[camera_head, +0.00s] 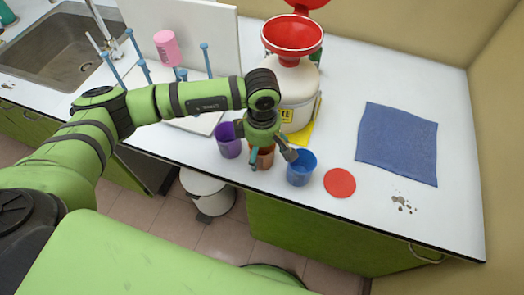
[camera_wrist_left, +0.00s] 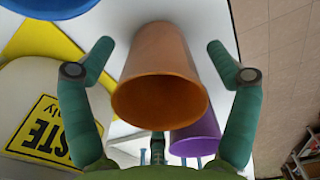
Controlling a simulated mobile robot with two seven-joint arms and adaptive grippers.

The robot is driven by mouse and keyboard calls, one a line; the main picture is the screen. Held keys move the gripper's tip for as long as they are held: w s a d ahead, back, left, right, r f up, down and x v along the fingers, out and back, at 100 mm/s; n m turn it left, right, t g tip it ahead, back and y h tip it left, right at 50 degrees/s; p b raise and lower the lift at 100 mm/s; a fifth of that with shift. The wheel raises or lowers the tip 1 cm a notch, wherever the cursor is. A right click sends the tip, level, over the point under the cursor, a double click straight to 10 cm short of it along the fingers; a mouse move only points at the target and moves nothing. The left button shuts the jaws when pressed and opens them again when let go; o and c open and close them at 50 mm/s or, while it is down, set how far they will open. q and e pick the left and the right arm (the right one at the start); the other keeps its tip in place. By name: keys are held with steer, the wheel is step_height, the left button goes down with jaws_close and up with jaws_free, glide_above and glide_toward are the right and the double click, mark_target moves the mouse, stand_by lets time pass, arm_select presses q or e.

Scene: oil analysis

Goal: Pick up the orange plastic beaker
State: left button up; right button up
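The orange plastic beaker (camera_head: 265,159) stands near the front edge of the white counter, between a purple beaker (camera_head: 229,140) and a blue beaker (camera_head: 301,168). My left gripper (camera_head: 271,158) is over it and partly hides it in the head view. In the left wrist view the orange beaker (camera_wrist_left: 160,75) is between the two spread fingers of my left gripper (camera_wrist_left: 161,48), with a gap on each side. The purple beaker (camera_wrist_left: 196,134) shows behind it, and the blue beaker (camera_wrist_left: 48,6) is cut off at the top left. My right gripper is not in view.
A white waste container (camera_head: 296,97) with a red funnel (camera_head: 292,36) stands on a yellow mat (camera_head: 302,133) behind the beakers. A red disc (camera_head: 340,183) and a blue cloth (camera_head: 398,143) lie to the right. A drying rack and a sink (camera_head: 60,50) are left.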

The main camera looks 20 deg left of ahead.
arm_select(q)
steer(key=c, duration=0.6)
steer(key=shift+c, duration=1.2)
steer(key=o, duration=1.3)
steer(key=shift+c, duration=0.2)
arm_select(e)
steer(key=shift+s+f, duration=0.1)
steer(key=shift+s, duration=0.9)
